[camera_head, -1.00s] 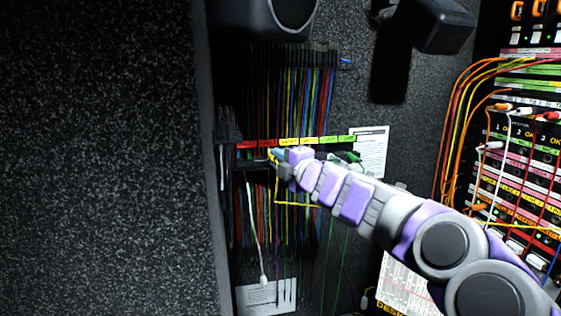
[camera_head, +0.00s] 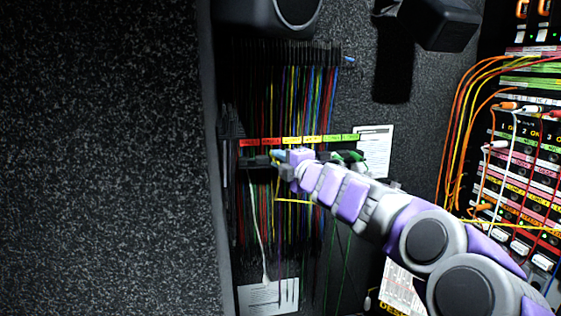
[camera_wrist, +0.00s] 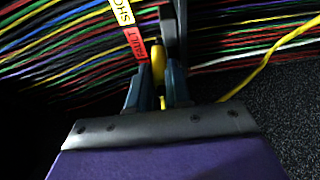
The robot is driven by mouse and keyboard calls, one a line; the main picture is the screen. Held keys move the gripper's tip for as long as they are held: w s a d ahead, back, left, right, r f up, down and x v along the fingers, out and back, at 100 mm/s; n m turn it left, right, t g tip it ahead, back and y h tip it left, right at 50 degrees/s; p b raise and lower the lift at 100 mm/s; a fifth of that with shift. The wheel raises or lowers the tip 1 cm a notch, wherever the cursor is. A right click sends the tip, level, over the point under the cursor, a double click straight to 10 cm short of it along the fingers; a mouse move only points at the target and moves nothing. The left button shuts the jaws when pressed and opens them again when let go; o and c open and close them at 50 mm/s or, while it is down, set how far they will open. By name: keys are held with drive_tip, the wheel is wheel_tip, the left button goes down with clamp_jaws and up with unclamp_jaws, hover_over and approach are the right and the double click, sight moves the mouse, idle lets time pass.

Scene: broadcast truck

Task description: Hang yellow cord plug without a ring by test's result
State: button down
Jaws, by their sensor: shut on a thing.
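My gripper (camera_head: 281,158) is at the hanging rack, just under its label strip (camera_head: 300,140) of red, yellow and green tags. In the wrist view my gripper (camera_wrist: 158,88) is shut on a yellow plug (camera_wrist: 158,62), which stands between the two dark fingers. The plug's tip is close to a dark rack bar (camera_wrist: 173,35) and a red label reading FAULT (camera_wrist: 134,40), with a yellow label beside it. I cannot tell whether the plug touches the rack. A yellow cord (camera_wrist: 268,62) leads off to the right in the wrist view.
Many coloured cords (camera_head: 300,95) hang close behind and below the strip. A cord with a white plug (camera_head: 266,278) hangs at the lower left. A patch panel (camera_head: 520,160) with plugged cords is at the right. A dark speckled wall (camera_head: 100,160) stands at the left.

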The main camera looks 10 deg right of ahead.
idle(0.4)
drive_tip(key=c, duration=1)
unclamp_jaws()
drive_tip(key=shift+f, duration=0.15)
drive_tip(key=shift+s+f, duration=0.1)
drive_tip(key=shift+s, duration=0.05)
drive_tip(key=shift+c, duration=0.5)
drive_tip(key=o, duration=1.1)
drive_tip(key=shift+s+r+b, duration=0.2)
drive_tip(key=shift+s+b, duration=0.15)
drive_tip(key=shift+s, duration=0.25)
drive_tip(key=shift+s, duration=0.1)
drive_tip(key=shift+s+b, duration=0.3)
drive_tip(key=shift+s, duration=0.2)
